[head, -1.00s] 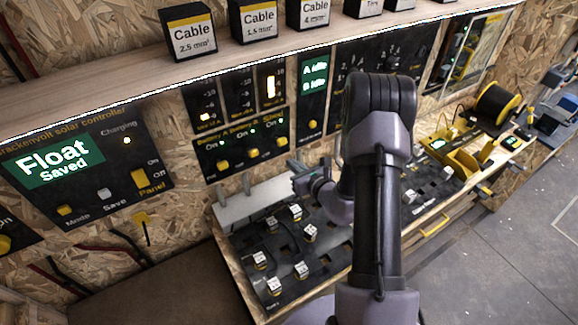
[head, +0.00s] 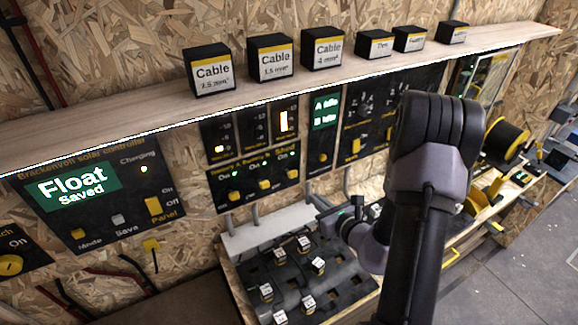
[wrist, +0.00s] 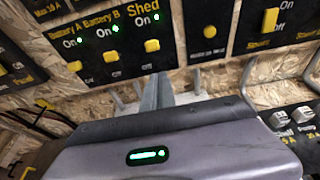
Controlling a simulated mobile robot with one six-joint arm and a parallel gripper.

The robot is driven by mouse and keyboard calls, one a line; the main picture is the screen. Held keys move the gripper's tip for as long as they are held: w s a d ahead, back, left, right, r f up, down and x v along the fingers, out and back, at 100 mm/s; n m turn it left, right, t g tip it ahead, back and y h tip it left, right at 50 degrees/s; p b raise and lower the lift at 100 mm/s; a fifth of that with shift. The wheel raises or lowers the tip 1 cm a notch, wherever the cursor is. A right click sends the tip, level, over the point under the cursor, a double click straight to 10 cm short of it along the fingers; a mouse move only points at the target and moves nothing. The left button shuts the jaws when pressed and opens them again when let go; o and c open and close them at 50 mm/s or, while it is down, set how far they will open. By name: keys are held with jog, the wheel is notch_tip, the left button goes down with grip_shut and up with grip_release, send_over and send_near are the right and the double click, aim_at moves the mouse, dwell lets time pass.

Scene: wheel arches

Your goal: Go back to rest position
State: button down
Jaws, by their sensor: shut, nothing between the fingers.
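My gripper (head: 320,201) is in front of the board's lower part, above the black tray (head: 340,268), partly hidden by my own arm in the head view. In the wrist view its two grey fingers (wrist: 157,92) lie together with nothing between them. They point toward the wall below the Battery A, Battery B and Shed switches and touch nothing that I can make out.
A wooden shelf (head: 150,118) with labelled black boxes (head: 270,58) runs above the panels. The solar controller (head: 95,195) reads "Float Saved". Small labelled blocks (head: 318,265) sit in the tray. A yellow-flanged spool (head: 505,142) stands at right. Open floor lies at lower right.

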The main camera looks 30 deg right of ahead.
jog(key=w+a+r+n+y+b, duration=0.1)
jog(key=a+r+n+y, duration=0.2)
jog(key=a, duration=0.2)
jog(key=a+r+n+y+b, duration=0.1)
jog(key=a+r+n+y, duration=0.15)
jog(key=a, duration=0.25)
jog(key=s+a+r+n+g+y+b, duration=0.25)
jog(key=s+a+n, duration=0.2)
jog(key=a, duration=0.35)
jog(key=s+a+r+n+g+y+b, duration=0.1)
jog(key=s+a+r+n+g+y, duration=0.2)
jog(key=a+n, duration=0.35)
jog(key=s+a+f+n+g+h+b, duration=0.1)
jog(key=s+a+n+g+h+b, duration=0.15)
jog(key=s+n, duration=0.3)
jog(key=s+a+f+n+g+h+b, duration=0.1)
jog(key=s+a+f+n+g+h, duration=0.2)
jog(key=s, duration=0.4)
jog(key=s+d+r+n+t+h+b, duration=0.1)
jog(key=s+d+r+n+t+h, duration=0.1)
jog(key=d+n, duration=0.4)
jog(key=shift+s+d+r+h+b, duration=0.35)
jog(key=shift+s+d+h, duration=0.15)
jog(key=shift+h, duration=0.55)
jog(key=shift+d, duration=0.1)
